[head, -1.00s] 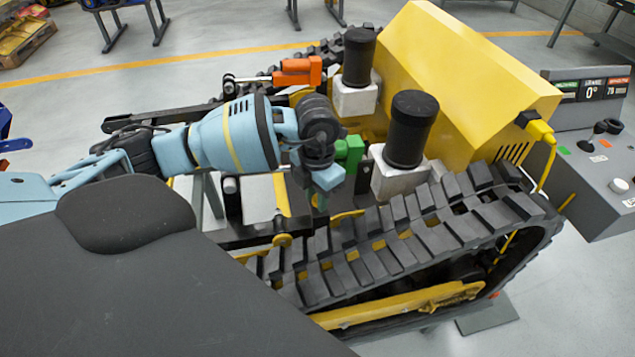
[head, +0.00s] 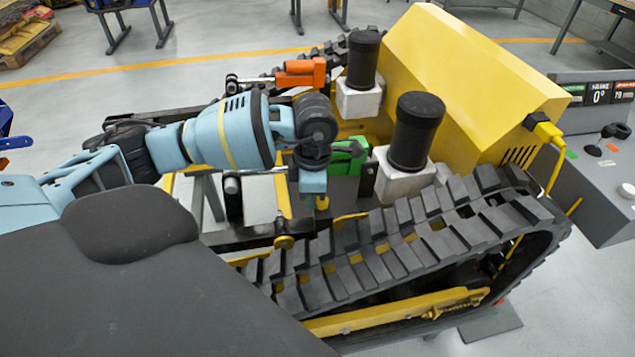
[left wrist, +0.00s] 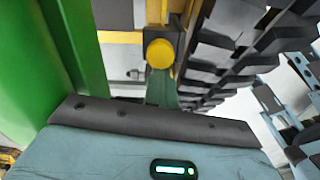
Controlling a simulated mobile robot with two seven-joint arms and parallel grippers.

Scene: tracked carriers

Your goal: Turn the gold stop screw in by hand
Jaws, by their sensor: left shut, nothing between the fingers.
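The gold stop screw appears to be the round gold knob (head: 285,242) at the near end of the dark bracket beside the track. In the left wrist view a round gold head (left wrist: 160,53) shows just beyond my fingertips. My left gripper (head: 316,202) points down between the green block (head: 347,160) and the near track. It is shut and empty, close to the gold head. I cannot tell whether it touches it. In the left wrist view the narrow teal fingers (left wrist: 162,92) sit together below the gold head. My right gripper is not in view.
The near track (head: 390,240) runs close on the right of the fingers. Black cylinders on white blocks (head: 403,178), an orange block (head: 301,72) and the yellow housing (head: 480,80) stand behind. A grey control console (head: 590,190) is at the right.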

